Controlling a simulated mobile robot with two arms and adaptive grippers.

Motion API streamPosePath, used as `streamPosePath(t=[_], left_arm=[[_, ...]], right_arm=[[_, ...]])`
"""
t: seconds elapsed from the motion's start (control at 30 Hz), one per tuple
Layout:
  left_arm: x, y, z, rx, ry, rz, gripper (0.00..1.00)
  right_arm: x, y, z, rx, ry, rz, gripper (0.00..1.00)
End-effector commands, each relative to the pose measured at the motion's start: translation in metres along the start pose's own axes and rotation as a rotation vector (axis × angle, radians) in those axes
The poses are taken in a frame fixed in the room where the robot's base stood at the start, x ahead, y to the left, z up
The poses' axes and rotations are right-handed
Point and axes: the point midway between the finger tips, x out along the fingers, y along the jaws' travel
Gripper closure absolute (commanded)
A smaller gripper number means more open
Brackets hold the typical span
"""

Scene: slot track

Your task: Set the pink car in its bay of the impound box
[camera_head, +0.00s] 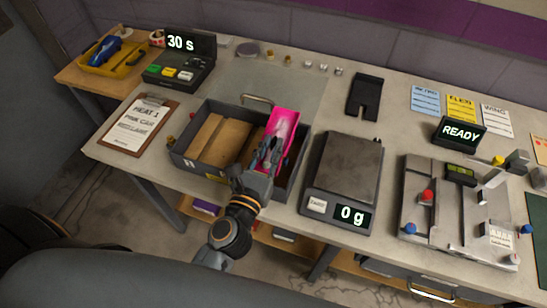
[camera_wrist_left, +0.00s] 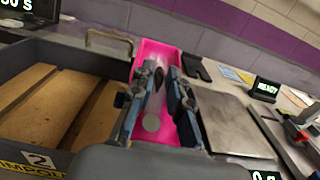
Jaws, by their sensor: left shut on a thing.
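The pink car (camera_head: 284,122) is a long bright pink block, held by my left gripper (camera_head: 272,152) above the right part of the impound box (camera_head: 184,161). It tilts away toward the box's far right edge. In the left wrist view the car (camera_wrist_left: 160,58) lies between both fingers of the left gripper (camera_wrist_left: 158,90), which is shut on it. The dark grey box, also in the left wrist view (camera_wrist_left: 75,48), has tan-floored bays split by low ridges and a yellow "2 IMPOUND" label (camera_wrist_left: 38,160). The bay under the car is mostly hidden. My right gripper is not in view.
A scale (camera_head: 345,175) reading 0 g stands close to the right of the box. A clipboard (camera_head: 137,124) lies to the left. A timer box (camera_head: 182,65) showing 30 s and a wire handle (camera_head: 258,98) are behind. A metal fixture (camera_head: 450,215) stands farther right.

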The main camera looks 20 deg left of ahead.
Motion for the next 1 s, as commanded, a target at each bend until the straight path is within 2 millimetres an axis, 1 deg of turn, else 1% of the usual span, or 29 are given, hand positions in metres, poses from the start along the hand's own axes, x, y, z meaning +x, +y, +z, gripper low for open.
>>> streamPosePath(t=[0.07, 0.13, 0.2, 0.27, 0.6, 1.0], left_arm=[[0.005, -0.005, -0.01, -0.003, -0.001, 0.0, 1.0], [0.005, -0.006, -0.024, 0.0, 0.0, 0.001, 1.0], [0.005, -0.005, -0.033, -0.001, 0.0, 0.002, 1.0], [0.005, -0.005, -0.037, 0.0, -0.001, 0.001, 1.0], [0.005, -0.005, -0.038, -0.001, -0.001, 0.0, 1.0], [0.005, -0.005, -0.051, 0.0, -0.001, 0.0, 1.0]], right_arm=[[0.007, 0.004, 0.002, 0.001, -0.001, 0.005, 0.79], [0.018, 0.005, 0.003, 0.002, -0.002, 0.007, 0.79], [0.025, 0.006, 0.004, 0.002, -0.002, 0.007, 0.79], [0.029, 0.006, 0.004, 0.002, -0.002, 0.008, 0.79], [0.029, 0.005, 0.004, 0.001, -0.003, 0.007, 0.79], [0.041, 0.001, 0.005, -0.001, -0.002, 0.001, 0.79]])
